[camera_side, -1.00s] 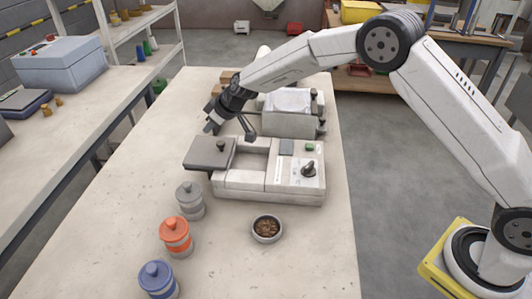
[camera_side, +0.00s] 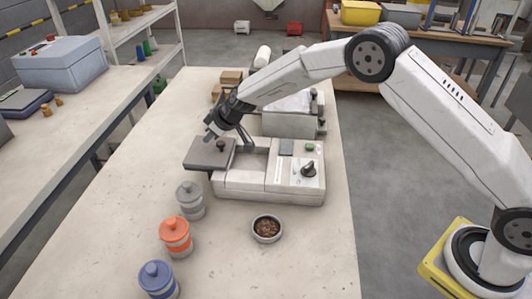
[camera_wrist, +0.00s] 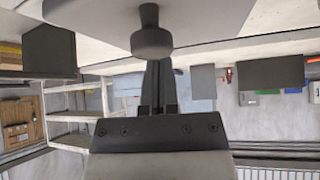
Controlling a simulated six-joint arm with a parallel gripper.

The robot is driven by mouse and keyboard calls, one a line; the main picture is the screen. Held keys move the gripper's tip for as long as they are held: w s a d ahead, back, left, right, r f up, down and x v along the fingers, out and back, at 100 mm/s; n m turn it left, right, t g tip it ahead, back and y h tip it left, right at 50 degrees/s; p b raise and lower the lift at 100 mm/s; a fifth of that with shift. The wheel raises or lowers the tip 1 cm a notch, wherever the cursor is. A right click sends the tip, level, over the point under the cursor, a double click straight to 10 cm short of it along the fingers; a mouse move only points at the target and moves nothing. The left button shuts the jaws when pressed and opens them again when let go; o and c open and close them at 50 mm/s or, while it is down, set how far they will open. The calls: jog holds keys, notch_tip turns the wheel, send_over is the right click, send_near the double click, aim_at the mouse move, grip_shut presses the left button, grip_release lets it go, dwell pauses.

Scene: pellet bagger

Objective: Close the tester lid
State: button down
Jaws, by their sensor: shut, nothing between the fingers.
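The tester (camera_side: 240,184) is a pale box on the bench with a green button and a dark dial on its right part. Its grey lid (camera_side: 200,155) lies flat out to the left, leaving the well (camera_side: 254,160) uncovered. A dark knob (camera_side: 220,146) stands on the lid; it also shows large in the wrist view (camera_wrist: 151,40). My gripper (camera_side: 211,134) is shut and empty, just behind the lid and close to the knob. In the wrist view its closed fingers (camera_wrist: 158,80) point toward the knob. I cannot tell whether they touch it.
Grey (camera_side: 190,201), orange (camera_side: 175,237) and blue (camera_side: 157,279) lidded jars stand at the front left. A bowl of brown pellets (camera_side: 267,230) sits in front of the tester. Another pale machine (camera_side: 288,122) stands behind it. The bench's front right is clear.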

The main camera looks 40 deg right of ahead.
jog(key=shift+s+d, duration=0.4)
jog(key=shift+s, duration=0.35)
jog(key=shift+s+d, duration=4.05)
jog(key=shift+d, duration=0.05)
jog(key=shift+s+d+f, duration=0.1)
jog(key=shift+s+d, duration=0.25)
jog(key=shift+s, duration=0.05)
jog(key=shift+f, duration=0.1)
